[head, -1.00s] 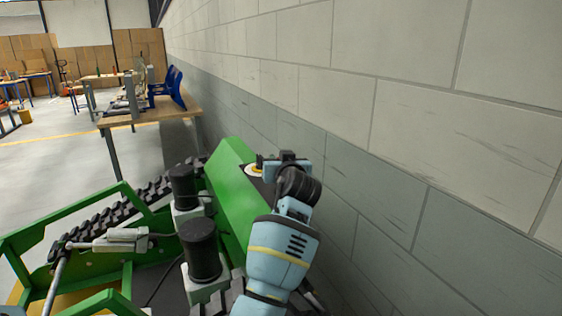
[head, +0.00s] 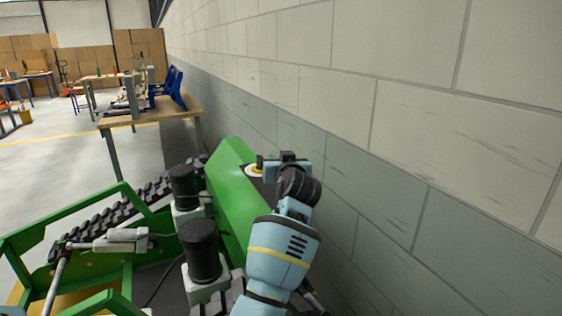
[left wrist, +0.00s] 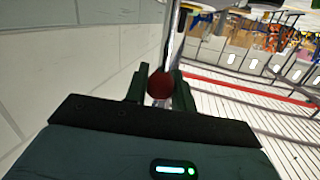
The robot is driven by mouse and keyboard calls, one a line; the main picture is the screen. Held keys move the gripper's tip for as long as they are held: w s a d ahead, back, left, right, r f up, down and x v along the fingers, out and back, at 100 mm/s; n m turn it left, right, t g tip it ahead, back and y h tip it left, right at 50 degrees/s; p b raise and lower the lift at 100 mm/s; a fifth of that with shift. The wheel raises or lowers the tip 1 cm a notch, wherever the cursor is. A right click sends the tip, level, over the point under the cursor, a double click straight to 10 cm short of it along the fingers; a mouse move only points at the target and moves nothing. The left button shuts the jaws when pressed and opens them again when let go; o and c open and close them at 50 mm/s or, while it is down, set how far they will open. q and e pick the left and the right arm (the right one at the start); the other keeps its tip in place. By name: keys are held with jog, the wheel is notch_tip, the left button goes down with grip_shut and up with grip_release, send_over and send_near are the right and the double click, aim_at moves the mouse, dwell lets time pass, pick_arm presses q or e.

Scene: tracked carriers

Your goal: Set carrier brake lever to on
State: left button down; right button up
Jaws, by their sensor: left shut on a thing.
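The green tracked carrier (head: 232,190) stands below me along the wall. My left gripper (head: 284,164) is over its far right side, by the wall; its fingers are hard to make out in the head view. In the left wrist view, my left gripper (left wrist: 161,84) is shut on the dark red knob of the brake lever (left wrist: 160,84). A shiny metal rod extends from the knob toward the top of that view. The lever is hidden in the head view, and its brake position cannot be read. My right gripper is not in view.
A block wall (head: 400,150) runs close along the right side. A yellow-ringed part (head: 256,170) sits on the carrier beside the gripper. Two black cylinders (head: 201,250) stand upright on the carrier. A wooden table (head: 150,115) stands beyond it, with open floor to the left.

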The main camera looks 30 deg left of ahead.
pick_arm(q)
jog(key=c, duration=1.6)
grip_release()
jog(key=shift+s+a+f, duration=0.1)
jog(key=shift+a+f, duration=0.15)
jog(key=shift+f, duration=0.3)
jog(key=o, duration=0.4)
jog(key=shift+a, duration=0.15)
jog(key=shift+d+r, duration=0.3)
jog(key=shift+d, duration=0.1)
jog(key=shift+v, duration=3.7)
jog(key=shift+s+a+f, duration=0.1)
jog(key=shift+s, duration=0.05)
